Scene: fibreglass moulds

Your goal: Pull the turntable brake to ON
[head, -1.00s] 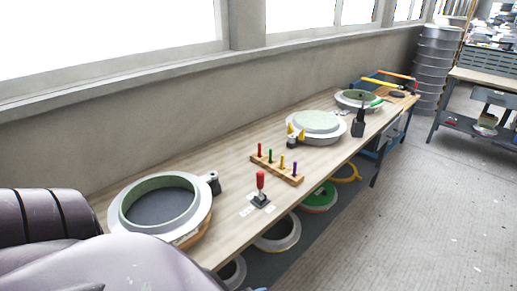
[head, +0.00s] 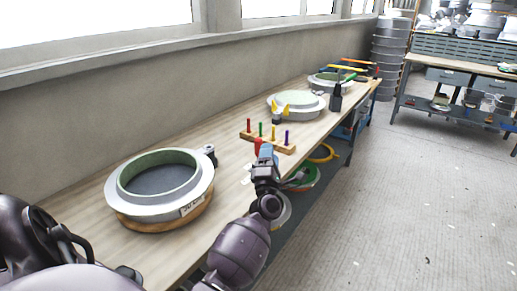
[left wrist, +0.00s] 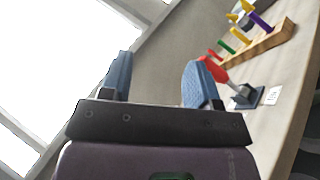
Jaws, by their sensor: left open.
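The brake lever has a red handle (head: 258,145), partly hidden behind my left gripper (head: 266,150) in the head view. In the left wrist view the red handle (left wrist: 214,69) leans up and left from a dark base plate (left wrist: 246,97) on the bench. My left gripper (left wrist: 158,72) is open, with blue pads and nothing between them. The lever shows just beyond and right of its right finger, outside the gap; I cannot tell whether they touch. The turntable (head: 165,222) is a wooden disc under a pale ring mould (head: 196,200). My right gripper is out of view.
A wooden rack (head: 284,148) with coloured pegs stands just behind the lever. A round mould with yellow clamps (head: 300,106) is farther along the bench (head: 120,245). The wall and window sill run along the left. The floor (head: 400,200) at right is open.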

